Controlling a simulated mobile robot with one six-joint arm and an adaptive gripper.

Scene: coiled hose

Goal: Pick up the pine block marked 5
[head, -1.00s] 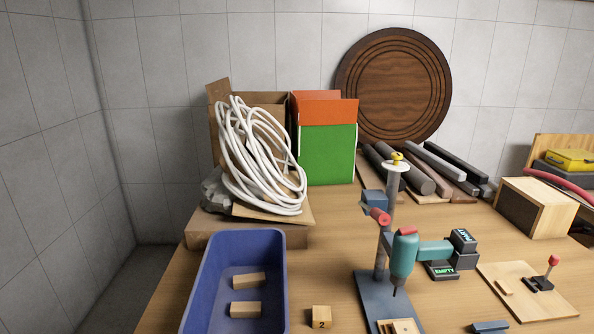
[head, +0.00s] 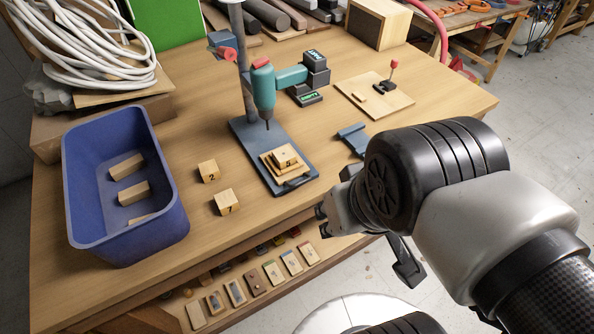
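I cannot make out a 5 on any block. A pine block marked 2 (head: 209,171) and a pine block that seems marked 7 (head: 227,202) stand on the bench right of the blue bin. A pine block (head: 286,156) lies on wooden pieces on the drill press base; its mark is too small to read surely. Several pine blocks (head: 134,193) lie in the blue bin (head: 172,226) with no mark showing. My gripper (head: 322,221) is at the bench's front edge, right of these blocks, seen from the side. Its dark fingertips look apart, with nothing between them.
The drill press (head: 263,90) stands behind the block on its base. A blue-grey bracket (head: 352,138) and a board with a red-knobbed clamp (head: 376,95) lie to the right. A shelf with small items (head: 251,283) is below the bench top.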

